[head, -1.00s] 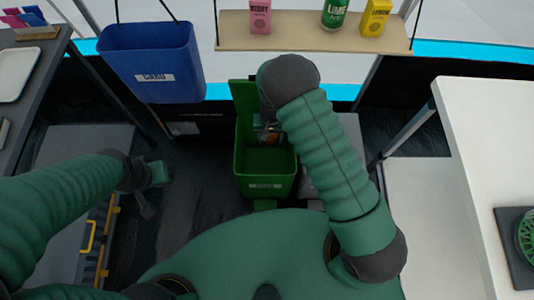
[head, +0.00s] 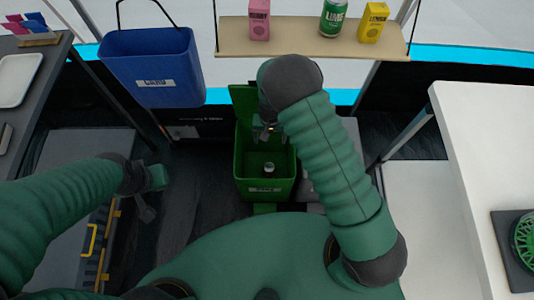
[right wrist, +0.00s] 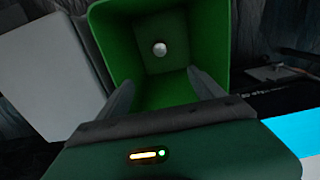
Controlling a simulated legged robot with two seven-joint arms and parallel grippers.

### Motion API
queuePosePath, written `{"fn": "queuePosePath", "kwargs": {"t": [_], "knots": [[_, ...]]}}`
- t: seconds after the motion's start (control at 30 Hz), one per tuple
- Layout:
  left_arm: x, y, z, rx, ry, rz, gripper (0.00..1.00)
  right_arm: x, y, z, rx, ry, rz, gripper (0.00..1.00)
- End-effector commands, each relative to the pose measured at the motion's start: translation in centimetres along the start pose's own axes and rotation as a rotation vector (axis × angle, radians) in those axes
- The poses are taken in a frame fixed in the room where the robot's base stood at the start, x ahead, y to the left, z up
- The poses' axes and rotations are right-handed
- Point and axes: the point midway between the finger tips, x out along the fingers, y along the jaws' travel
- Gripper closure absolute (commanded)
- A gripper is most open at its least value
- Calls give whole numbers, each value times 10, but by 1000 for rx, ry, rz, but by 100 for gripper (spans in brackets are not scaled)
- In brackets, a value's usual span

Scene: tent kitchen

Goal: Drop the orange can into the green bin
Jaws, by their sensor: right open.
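The green bin (head: 265,188) stands on the floor in the middle of the head view with its lid up. It also fills the upper middle of the right wrist view (right wrist: 212,40). A can (head: 269,169) is inside the bin, seen from its silver top; the same round top shows in the right wrist view (right wrist: 159,49). Its orange side is hardly visible. My right gripper (head: 265,133) is over the bin, and in the right wrist view its fingers (right wrist: 165,85) are apart and empty. My left gripper (head: 152,190) is at the left, away from the bin; its jaw state is unclear.
A blue bin (head: 150,65) hangs at the upper left. A shelf (head: 300,42) behind holds a pink carton (head: 259,20), a green can (head: 333,18) and a yellow carton (head: 373,22). A white table (head: 490,140) stands at the right, a dark counter (head: 28,100) at the left.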

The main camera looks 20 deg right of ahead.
Motion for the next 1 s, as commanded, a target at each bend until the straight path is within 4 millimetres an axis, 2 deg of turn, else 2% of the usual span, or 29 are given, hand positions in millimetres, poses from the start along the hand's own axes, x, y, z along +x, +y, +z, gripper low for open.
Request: {"fn": "queuePosePath", "kwargs": {"t": [0.03,0.1,0.3,0.4,0.6,1.0], "knots": [[-13,0,-3,0,0,0,100,-23,-1,-1,1,3,-2,23],[-22,0,-5,0,0,0,100,-44,0,-1,0,3,-1,23],[-42,0,-10,0,0,0,100,-101,-1,-1,1,2,-1,23],[-48,0,-11,0,0,0,100,-121,-1,-1,0,1,-1,23],[-51,0,-12,0,0,0,100,-137,0,-1,0,-1,0,23],[-51,0,-12,0,0,0,100,-136,0,0,1,-1,0,23]]}}
